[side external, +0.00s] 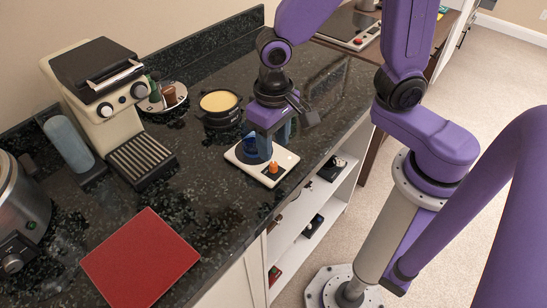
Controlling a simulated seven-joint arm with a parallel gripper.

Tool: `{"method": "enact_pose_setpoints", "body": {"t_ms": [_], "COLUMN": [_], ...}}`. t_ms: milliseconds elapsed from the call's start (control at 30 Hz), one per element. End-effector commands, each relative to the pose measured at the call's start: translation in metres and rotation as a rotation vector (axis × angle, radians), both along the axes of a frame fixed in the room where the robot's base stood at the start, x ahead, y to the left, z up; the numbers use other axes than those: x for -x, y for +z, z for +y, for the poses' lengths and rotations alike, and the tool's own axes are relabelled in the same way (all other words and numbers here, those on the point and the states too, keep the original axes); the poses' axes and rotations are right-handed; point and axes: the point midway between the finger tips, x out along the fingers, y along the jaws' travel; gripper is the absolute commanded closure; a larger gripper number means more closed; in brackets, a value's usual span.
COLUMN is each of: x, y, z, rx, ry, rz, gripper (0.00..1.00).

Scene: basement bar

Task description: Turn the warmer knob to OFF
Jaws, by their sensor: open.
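A small white warmer plate (247,172) lies on the dark counter near its right edge. Its orange knob (273,168) sits at the plate's front right corner; its pointer setting is too small to read. A dark blue vessel (252,147) stands on the plate, behind and left of the knob, partly hidden by my gripper. My gripper (265,133) is open and points down over the plate, just behind the knob. Its fingertips are hard to make out against the blue vessel, and I cannot tell whether they touch anything.
A black pan (220,108) with yellow contents stands behind the plate. A cream espresso machine (103,95), a grey-blue cylinder (68,143) and a metal pot (20,205) stand at left. A red mat (140,259) lies at front left. Open counter lies between mat and plate.

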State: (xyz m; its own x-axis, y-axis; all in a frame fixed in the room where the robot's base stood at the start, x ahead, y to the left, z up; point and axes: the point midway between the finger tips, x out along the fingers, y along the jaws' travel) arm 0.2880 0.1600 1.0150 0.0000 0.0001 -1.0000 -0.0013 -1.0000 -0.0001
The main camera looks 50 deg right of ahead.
Motion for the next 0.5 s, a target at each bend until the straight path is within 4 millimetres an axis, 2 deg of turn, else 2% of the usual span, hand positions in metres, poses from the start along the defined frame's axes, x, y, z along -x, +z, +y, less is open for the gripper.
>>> {"method": "enact_pose_setpoints", "body": {"t_ms": [200, 500], "x": [0.001, 0.0], "y": [-0.033, -0.055], "z": [-0.001, 0.0], "rx": [0.005, 0.001], "ry": [-0.001, 0.0], "rz": [0.004, 0.001], "gripper": [0.54, 0.54]}}
